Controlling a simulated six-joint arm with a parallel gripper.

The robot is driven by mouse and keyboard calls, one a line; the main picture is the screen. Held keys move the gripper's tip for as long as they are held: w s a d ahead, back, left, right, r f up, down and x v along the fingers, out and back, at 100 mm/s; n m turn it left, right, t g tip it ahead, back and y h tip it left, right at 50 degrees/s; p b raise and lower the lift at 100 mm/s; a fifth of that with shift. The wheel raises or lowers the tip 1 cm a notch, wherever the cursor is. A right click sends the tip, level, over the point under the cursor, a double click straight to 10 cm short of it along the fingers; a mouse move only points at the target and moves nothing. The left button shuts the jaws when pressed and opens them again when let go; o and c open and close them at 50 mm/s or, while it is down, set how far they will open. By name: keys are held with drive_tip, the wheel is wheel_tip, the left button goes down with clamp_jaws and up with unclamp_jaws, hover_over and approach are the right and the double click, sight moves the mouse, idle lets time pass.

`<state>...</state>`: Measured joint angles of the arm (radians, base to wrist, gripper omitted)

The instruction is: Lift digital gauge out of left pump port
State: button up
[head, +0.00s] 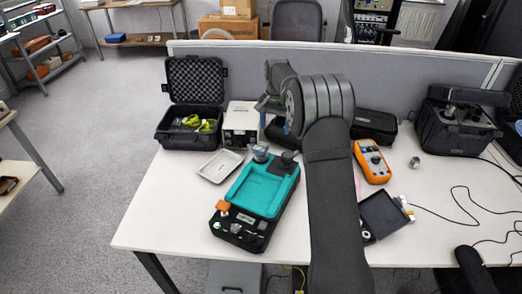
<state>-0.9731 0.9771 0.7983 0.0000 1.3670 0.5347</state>
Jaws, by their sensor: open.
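The teal-topped pump unit (264,193) lies on the white table, left of my arm. A small grey, round-topped piece (260,152) stands upright at its back left corner; it looks like the digital gauge in the left port, but its display cannot be made out. A dark fitting (287,160) sits at the back right corner, close to my arm. My gripper (268,103) is above and behind the pump, apart from the gauge and seen partly past my wrist. It is open, with nothing visible in it.
A shallow grey tray (220,166) lies left of the pump. Behind are an open black case (192,105), a white instrument box (240,124) and the grey partition (400,75). An orange multimeter (372,161) lies right of my arm. The front left table is clear.

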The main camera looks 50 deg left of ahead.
sight(261, 146)
drive_tip(key=s+r+n, duration=0.6)
drive_tip(key=r+n, duration=0.3)
drive_tip(key=n, duration=0.8)
drive_tip(key=shift+n, duration=0.3)
drive_tip(key=f, duration=1.1)
drive_tip(key=a+f, duration=0.1)
drive_tip(key=f, duration=0.5)
drive_tip(key=shift+w+f, duration=0.1)
drive_tip(key=shift+f, duration=0.15)
drive_tip(key=shift+r, duration=0.1)
drive_tip(key=c, duration=1.2)
